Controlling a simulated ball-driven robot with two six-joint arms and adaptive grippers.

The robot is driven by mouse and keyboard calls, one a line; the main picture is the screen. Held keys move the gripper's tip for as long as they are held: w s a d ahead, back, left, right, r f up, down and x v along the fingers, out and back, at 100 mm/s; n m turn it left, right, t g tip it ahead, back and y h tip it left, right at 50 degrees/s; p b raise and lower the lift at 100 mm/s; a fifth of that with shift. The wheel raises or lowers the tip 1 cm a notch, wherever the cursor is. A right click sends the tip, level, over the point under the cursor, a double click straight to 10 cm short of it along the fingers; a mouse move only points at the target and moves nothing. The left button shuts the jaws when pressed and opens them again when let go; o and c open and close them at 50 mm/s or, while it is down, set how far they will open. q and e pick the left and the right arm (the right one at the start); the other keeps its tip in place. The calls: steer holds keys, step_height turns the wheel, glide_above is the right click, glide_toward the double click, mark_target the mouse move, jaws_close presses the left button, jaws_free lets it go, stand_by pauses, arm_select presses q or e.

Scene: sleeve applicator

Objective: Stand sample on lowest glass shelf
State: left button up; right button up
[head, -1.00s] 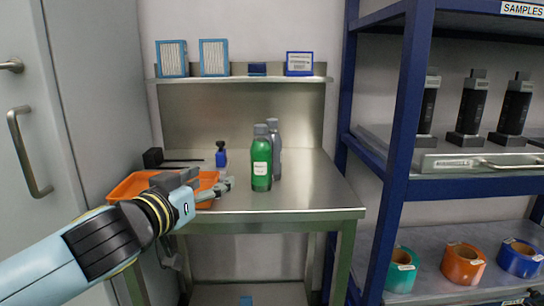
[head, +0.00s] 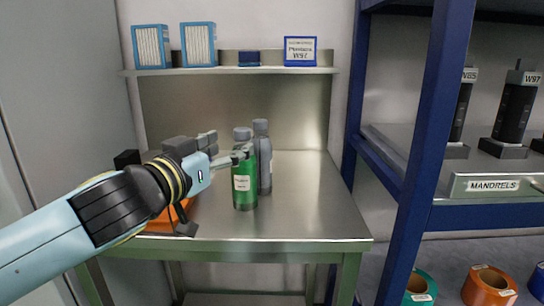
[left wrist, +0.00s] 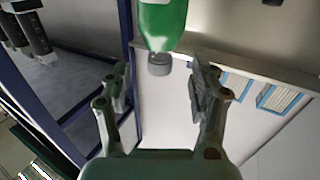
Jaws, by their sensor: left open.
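A green bottle (head: 245,185) with a grey cap and white label stands upright on the steel bench (head: 310,220). A grey bottle (head: 264,165) stands close behind it to the right. My left gripper (head: 226,148) is open and empty, at the height of the green bottle's upper part, on its left; one finger overlaps the bottle in the head view. In the left wrist view the green bottle (left wrist: 162,22) shows upside down, its cap pointing between the open fingers (left wrist: 158,80). I cannot tell if finger and bottle touch. No glass shelf is recognisable. My right gripper is not in view.
An orange tray (head: 158,222) lies partly behind my left arm. A wall ledge (head: 225,71) above holds blue-and-white boxes. A blue-framed rack (head: 425,150) at right holds black mandrels (head: 515,110) and tape rolls (head: 490,287). The bench's right side is clear.

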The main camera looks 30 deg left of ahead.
mark_target(256, 131)
arm_select(q)
steer(key=w, duration=0.4)
steer(key=w+p, duration=0.1)
steer(key=w, duration=0.1)
steer(key=shift+w+a+r, duration=0.1)
steer(key=shift+a+r, duration=0.1)
steer(key=shift+a, duration=0.15)
steer(key=w, duration=0.3)
steer(key=w+p, duration=0.1)
steer(key=shift+w+a, duration=0.25)
steer(key=shift+w, duration=0.05)
steer(key=shift+s, duration=0.1)
jaws_close()
